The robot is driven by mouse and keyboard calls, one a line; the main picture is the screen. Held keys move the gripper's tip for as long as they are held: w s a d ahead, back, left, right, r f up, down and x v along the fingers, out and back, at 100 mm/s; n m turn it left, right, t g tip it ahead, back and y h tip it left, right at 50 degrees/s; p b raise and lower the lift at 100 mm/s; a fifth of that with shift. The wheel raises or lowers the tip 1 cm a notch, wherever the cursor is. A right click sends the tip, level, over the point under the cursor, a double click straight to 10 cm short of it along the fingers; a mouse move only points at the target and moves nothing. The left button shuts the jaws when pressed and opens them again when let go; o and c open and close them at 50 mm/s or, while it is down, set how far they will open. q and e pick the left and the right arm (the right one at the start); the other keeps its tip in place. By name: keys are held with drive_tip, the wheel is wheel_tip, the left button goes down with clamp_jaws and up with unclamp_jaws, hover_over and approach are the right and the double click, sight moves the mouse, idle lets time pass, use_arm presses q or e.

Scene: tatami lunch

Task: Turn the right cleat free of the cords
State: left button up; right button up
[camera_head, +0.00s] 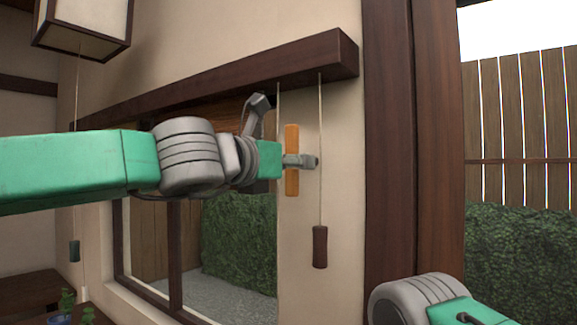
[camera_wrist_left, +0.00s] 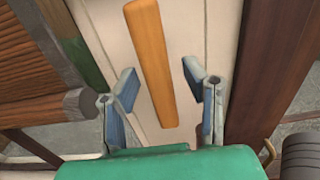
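The orange wooden cleat (camera_head: 291,185) stands upright on the pale wall strip right of the window. In the left wrist view the cleat (camera_wrist_left: 150,60) looks like a long bar. My left gripper (camera_head: 310,161) is in front of the cleat's middle and hides part of it. In the wrist view its two fingers (camera_wrist_left: 158,82) are spread, one on each side of the cleat; contact does not show. One cord (camera_head: 278,108) drops behind my left gripper. Another cord (camera_head: 320,120) hangs right of the cleat, ending in a dark wooden pull (camera_head: 320,247). Any wrap around the cleat is hidden. My right gripper is out of view.
A dark beam (camera_head: 210,85) runs above the window. A thick wooden post (camera_head: 388,150) stands right of the cleat. A lantern (camera_head: 82,25) hangs at upper left, and another pull (camera_head: 74,251) hangs at left. My right arm shows at lower right.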

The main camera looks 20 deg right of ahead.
use_arm(q)
drive_tip(key=v, duration=1.2)
drive_tip(key=shift+d+f, duration=0.1)
drive_tip(key=shift+d, duration=0.05)
